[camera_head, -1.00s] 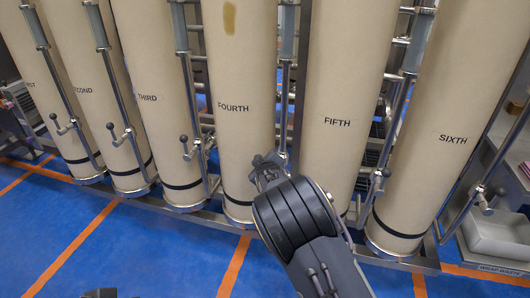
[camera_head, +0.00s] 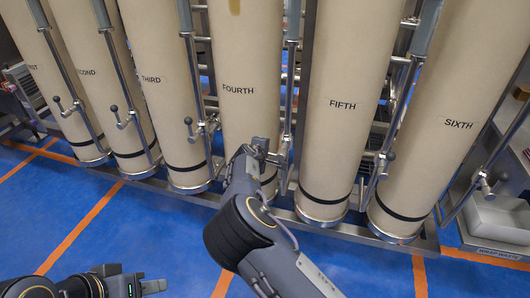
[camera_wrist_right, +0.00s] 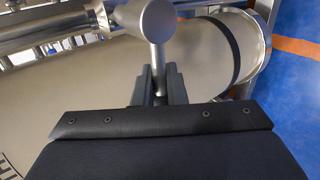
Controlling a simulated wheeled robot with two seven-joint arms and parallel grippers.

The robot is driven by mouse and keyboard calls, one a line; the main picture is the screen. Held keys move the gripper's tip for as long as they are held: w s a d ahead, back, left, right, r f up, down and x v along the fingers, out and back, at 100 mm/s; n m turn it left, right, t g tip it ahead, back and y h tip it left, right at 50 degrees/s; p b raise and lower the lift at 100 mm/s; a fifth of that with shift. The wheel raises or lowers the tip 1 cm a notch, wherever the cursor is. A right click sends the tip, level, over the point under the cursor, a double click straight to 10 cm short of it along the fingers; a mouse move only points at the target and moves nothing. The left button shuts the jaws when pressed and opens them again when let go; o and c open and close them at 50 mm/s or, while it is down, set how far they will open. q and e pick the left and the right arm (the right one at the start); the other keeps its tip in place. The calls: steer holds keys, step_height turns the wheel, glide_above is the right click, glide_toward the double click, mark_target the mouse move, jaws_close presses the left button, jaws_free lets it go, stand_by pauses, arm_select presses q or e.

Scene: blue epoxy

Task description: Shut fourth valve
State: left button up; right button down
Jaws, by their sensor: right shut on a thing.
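The column marked FOURTH (camera_head: 238,60) stands in the middle of a row of tan columns. Its valve (camera_head: 284,150) is on the steel pipe to its right, low down and partly hidden by my right arm. My right gripper (camera_head: 262,149) is at this valve. In the right wrist view, the valve's silver lever (camera_wrist_right: 157,52) comes down from a round metal hub, and my right gripper's fingers (camera_wrist_right: 160,84) are shut on it. The lever's end is hidden between the fingers. My left gripper (camera_head: 140,282) is low at the left, away from the valves; its finger gap is unclear.
The third valve (camera_head: 198,130) is just left of the fourth column, and the fifth valve (camera_head: 376,165) is to the right. A steel base rail (camera_head: 300,215) runs under the columns. A light bin (camera_head: 500,222) stands at far right. Blue floor in front is clear.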

steer(key=shift+a+r, duration=0.1)
steer(key=shift+a, duration=0.3)
steer(key=c, duration=1.5)
jaws_free()
steer(key=shift+w+a, duration=0.1)
steer(key=shift+w, duration=0.05)
steer(key=shift+d, duration=0.2)
steer(key=v, duration=0.7)
steer(key=shift+s+a+r, duration=0.1)
steer(key=shift+s+a, duration=0.05)
steer(key=shift+s, duration=0.25)
